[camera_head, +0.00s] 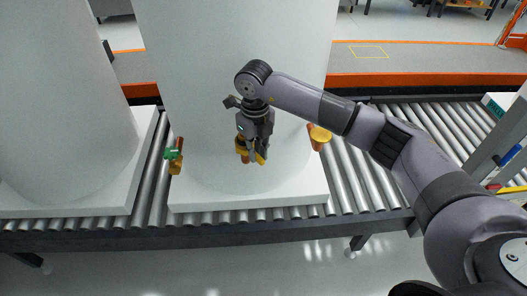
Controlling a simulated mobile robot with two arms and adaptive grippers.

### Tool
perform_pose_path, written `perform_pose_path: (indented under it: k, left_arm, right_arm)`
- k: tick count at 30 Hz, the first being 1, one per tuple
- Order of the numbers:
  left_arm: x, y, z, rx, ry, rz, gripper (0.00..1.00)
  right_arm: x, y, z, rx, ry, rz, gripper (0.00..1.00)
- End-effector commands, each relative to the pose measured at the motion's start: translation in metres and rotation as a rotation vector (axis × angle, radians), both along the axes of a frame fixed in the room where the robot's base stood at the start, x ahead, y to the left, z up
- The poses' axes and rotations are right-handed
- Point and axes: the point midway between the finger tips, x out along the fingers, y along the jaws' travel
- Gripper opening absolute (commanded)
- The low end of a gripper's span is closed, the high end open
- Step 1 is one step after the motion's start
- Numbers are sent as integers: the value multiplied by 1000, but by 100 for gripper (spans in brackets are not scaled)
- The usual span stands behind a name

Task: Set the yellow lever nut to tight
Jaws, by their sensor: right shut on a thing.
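My right gripper (252,153) reaches in from the right and points down in front of the middle white tank (215,60). It is shut on the yellow lever nut (241,148), which shows beside and below the fingers near the tank's foot. The fingers cover much of the nut, so its exact turn is hidden. My left gripper is not in view.
A green and orange fitting (174,155) is at the tank's left side and a yellow and orange one (319,137) at its right. The tank's white base (250,197) rests on a roller conveyor (365,190). Another white tank (60,100) stands at left.

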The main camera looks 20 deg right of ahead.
Motion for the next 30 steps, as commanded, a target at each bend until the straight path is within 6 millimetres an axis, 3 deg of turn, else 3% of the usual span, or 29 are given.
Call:
perform_pose_path:
  k: [15,16,18,24,30]
  left_arm:
    - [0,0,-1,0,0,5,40]
    - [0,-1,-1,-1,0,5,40]
    - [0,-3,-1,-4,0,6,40]
    - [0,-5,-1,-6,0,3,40]
    - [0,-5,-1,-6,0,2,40]
  right_arm:
    - [1,4,1,0,-1,-13,0]
    - [1,4,1,0,-1,-13,15]
    - [1,4,1,0,-1,-13,20]
    - [1,4,0,0,0,-13,33]
    - [1,4,0,0,0,-13,33]
